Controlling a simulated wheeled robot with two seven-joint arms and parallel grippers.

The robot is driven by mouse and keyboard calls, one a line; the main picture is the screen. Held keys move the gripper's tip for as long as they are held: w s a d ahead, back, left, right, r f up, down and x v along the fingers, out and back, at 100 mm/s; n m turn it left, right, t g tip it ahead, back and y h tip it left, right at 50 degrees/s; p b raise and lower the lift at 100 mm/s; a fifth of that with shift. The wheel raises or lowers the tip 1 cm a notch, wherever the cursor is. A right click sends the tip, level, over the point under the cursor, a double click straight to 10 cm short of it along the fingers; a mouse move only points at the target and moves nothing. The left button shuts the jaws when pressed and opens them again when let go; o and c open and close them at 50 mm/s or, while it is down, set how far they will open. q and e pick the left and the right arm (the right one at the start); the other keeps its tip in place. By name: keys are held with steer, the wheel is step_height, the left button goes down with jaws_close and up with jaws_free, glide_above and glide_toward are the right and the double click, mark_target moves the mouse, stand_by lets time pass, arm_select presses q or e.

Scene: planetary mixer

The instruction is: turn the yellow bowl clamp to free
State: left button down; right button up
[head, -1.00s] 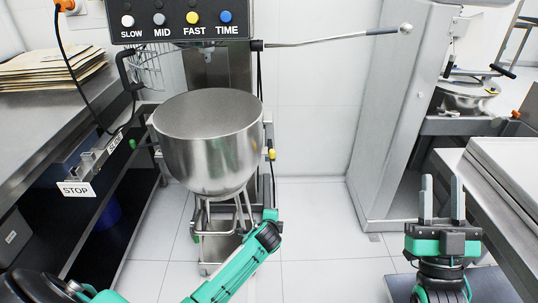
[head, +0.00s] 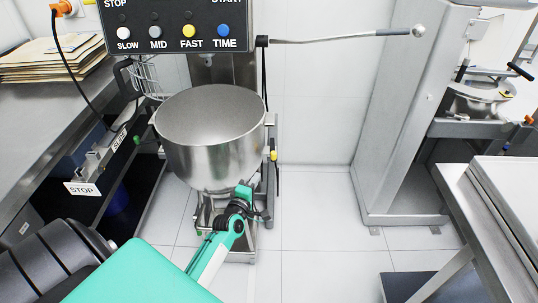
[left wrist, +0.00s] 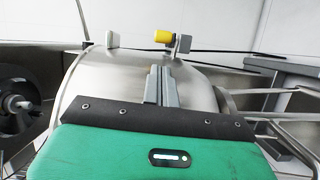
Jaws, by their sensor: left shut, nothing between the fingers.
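The yellow bowl clamp (head: 273,155) sits at the right side of the steel mixer bowl (head: 208,150). In the left wrist view the yellow clamp (left wrist: 163,36) shows as a yellow knob just beyond the bowl's rim. My left gripper (left wrist: 160,84) is shut and empty, in front of the curved bowl wall (left wrist: 105,75). Its fingertips appear below the yellow knob in that picture, with a gap between. In the head view my left arm reaches up under the bowl's lower right, and its fingertips cannot be made out. My right gripper is out of view.
The mixer's button panel (head: 180,30) is above the bowl, with a long metal lever (head: 350,37) extending right. A counter (head: 50,85) stands at left and a table (head: 495,215) at right. The floor (head: 320,225) between is clear.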

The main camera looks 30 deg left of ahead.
arm_select(q)
steer(key=x, duration=1)
steer(key=shift+a+n, duration=0.2)
steer(key=shift+n, duration=0.1)
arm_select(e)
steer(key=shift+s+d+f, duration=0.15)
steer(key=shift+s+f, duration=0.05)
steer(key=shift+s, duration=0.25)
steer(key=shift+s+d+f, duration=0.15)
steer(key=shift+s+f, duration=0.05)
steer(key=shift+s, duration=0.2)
arm_select(q)
steer(key=shift+s+r, duration=0.1)
steer(key=shift+r, duration=0.05)
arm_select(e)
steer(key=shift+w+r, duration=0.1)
arm_select(q)
steer(key=shift+d, duration=0.2)
